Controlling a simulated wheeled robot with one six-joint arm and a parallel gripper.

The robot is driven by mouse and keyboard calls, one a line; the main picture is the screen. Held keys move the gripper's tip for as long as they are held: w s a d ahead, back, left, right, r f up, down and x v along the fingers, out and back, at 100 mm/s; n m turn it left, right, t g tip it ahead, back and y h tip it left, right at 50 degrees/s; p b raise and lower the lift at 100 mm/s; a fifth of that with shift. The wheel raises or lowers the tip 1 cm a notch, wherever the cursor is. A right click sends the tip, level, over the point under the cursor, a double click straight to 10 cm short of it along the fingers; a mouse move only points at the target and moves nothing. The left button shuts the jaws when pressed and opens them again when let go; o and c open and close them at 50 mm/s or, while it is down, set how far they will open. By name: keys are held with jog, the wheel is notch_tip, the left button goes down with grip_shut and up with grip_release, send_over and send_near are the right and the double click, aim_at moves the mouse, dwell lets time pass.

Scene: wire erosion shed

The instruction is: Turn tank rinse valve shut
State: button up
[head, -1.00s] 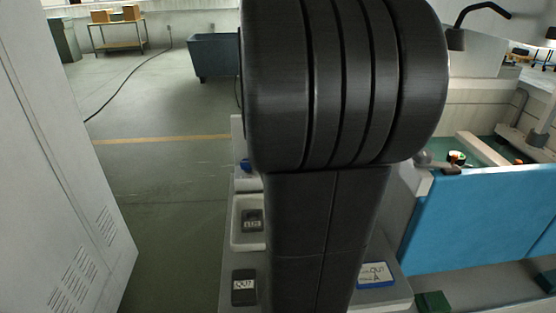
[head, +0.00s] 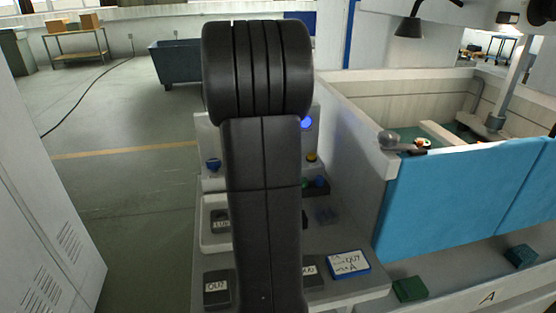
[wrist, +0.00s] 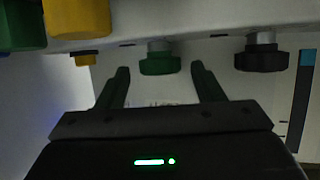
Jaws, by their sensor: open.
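My gripper (wrist: 160,72) shows in the wrist view with its two dark fingers spread apart and nothing held. A green knob (wrist: 160,62) on a short pale stem appears in the gap between the fingertips. I cannot tell how far beyond the tips it is, and no contact shows. A black knob (wrist: 262,56) is to its right and a small yellow knob (wrist: 86,58) to its left. No readable label shows which is the tank rinse valve. In the head view my arm hides the gripper. A grey ball-ended lever (head: 389,139) sits at the corner of the tank (head: 350,106).
A grey bench (head: 350,290) with black labelled blocks and a blue-framed card (head: 349,263) is around my arm. A blue panel (head: 460,200) covers the tank's front. A pale cabinet (head: 45,200) stands left; the floor between is clear. Larger green and yellow parts (wrist: 78,18) are close at upper left.

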jog(key=shift+w+f, duration=0.15)
jog(key=shift+w, duration=0.15)
jog(key=c, duration=1)
jog(key=shift+o, duration=0.2)
jog(key=p, duration=0.3)
jog(key=shift+a+r+m+h, duration=0.1)
jog(key=shift+r+m+h, duration=0.2)
jog(key=shift+r, duration=0.05)
jog(key=shift+p, duration=0.65)
jog(key=shift+f+m+h+p, duration=0.25)
jog(key=shift+m+h+p, duration=0.15)
jog(key=shift+h+p, duration=0.15)
jog(key=o, duration=1)
jog(key=shift+c, duration=0.2)
